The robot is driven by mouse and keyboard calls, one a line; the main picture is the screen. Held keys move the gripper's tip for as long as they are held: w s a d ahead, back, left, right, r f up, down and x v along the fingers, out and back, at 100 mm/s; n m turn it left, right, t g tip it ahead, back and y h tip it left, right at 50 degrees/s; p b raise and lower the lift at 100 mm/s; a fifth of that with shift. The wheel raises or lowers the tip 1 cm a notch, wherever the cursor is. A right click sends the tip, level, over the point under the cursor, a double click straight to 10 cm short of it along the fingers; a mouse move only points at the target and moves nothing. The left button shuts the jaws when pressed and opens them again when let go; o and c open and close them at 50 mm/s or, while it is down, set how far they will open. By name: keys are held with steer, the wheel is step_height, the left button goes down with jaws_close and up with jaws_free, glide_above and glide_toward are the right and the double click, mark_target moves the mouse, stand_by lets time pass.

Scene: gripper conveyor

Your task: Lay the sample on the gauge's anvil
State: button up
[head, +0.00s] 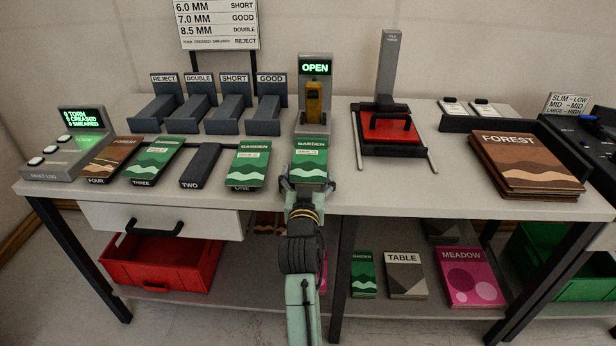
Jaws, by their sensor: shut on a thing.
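My gripper (308,186) is shut on a green GARDEN sample (310,158), a booklet with pale wavy bands and a white label. It holds the near end at the table's front edge. The sample points away from me toward the gauge (315,92), a grey upright with a lit OPEN display and a yellow part below it. The gauge's base (312,130) shows just beyond the sample's far end. I cannot tell whether the sample touches it or is raised. The anvil's surface is not clearly visible.
Left are numbered stands: FOUR holds a brown booklet (113,157), THREE and ONE green ones (155,160) (248,163), and TWO (201,165) is bare. Grey labelled slots (235,112) stand behind. A red-padded press (388,128) and FOREST stack (528,162) are right.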

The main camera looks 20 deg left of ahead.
steer(key=o, duration=1.2)
